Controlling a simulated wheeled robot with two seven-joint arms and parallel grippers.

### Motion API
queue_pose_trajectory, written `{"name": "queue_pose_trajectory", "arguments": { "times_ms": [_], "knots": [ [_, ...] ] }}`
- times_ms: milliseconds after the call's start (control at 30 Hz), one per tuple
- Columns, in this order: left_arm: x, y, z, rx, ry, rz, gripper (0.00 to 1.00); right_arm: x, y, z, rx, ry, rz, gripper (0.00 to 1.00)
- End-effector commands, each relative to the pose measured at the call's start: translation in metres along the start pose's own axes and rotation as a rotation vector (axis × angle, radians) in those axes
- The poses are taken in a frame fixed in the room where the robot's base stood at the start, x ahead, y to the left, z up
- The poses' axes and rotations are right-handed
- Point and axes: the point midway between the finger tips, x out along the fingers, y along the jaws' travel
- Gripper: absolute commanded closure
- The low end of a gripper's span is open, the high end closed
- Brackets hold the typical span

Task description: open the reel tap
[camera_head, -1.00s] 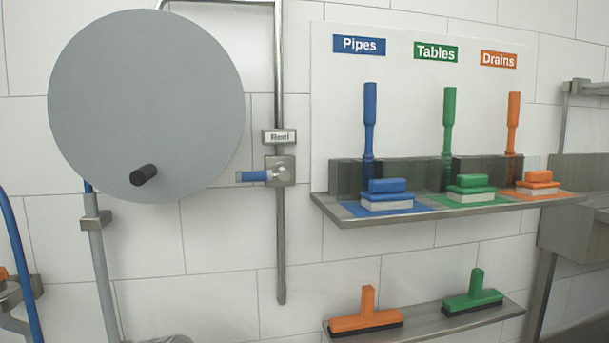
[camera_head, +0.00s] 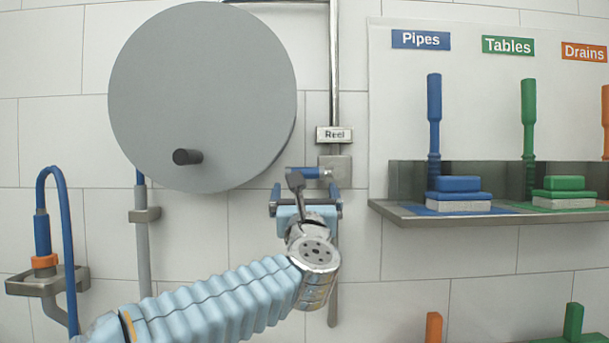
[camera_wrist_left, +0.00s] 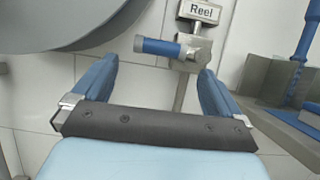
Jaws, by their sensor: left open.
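The reel tap has a blue lever (camera_head: 304,173) that points left from a grey metal valve body (camera_head: 338,172) on the vertical pipe, under a "Reel" sign (camera_head: 334,134). In the left wrist view the blue lever (camera_wrist_left: 158,46) lies level, crosswise beyond the jaws, left of the valve body (camera_wrist_left: 190,52). My left gripper (camera_head: 306,198) is open and empty, just below and in front of the lever. In the left wrist view its two blue fingers (camera_wrist_left: 155,84) stand wide apart with the lever between and beyond them. I see no contact. My right gripper is in neither view.
A large grey reel disc (camera_head: 200,95) with a black knob (camera_head: 187,156) is left of the tap. A shelf (camera_head: 400,215) with blue and green brushes is at right. A blue hose in a holder (camera_head: 45,282) is at far left.

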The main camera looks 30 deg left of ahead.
Motion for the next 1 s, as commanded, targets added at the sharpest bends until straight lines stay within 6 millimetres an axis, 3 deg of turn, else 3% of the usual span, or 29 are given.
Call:
{"name": "queue_pose_trajectory", "arguments": {
  "times_ms": [300,500,900,1000],
  "knots": [
    [0.075,-0.001,0.002,0.006,0.002,0.001,0.00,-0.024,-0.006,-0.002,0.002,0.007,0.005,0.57],
    [0.104,-0.001,0.001,0.007,0.002,-0.001,0.00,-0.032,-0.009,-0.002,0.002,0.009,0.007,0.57],
    [0.113,-0.001,-0.002,0.007,0.001,-0.002,0.00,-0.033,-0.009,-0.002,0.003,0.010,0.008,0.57],
    [0.113,-0.001,-0.001,0.007,0.001,-0.002,0.14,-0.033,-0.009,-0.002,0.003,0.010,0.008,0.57]
  ]
}}
